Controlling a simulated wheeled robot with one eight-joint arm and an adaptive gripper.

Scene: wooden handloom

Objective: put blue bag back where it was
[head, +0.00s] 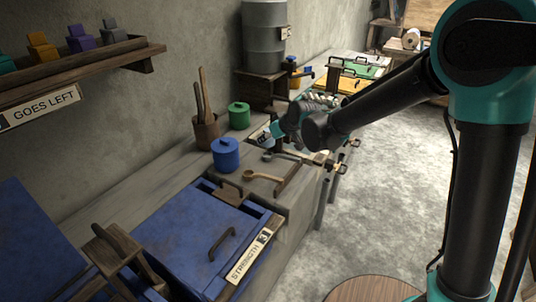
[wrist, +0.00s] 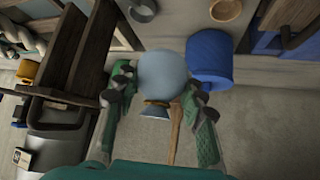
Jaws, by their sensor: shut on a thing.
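My gripper (head: 275,130) reaches over the far part of the bench in the head view, beyond the blue jar. In the wrist view its green fingers (wrist: 165,90) are closed around a pale blue rounded thing (wrist: 164,72), which I take to be the blue bag. In the head view a small pale blue patch (head: 262,138) shows at the gripper. The rest of it is hidden by the fingers. I cannot tell whether it touches the bench.
A blue lidded jar (head: 225,155) stands close to the gripper, with a green jar (head: 239,117) behind. A wooden ladle (head: 262,177) lies on the bench. A blue chest (head: 195,240) is in front. A shelf (head: 80,65) marked "GOES LEFT" holds several coloured pieces.

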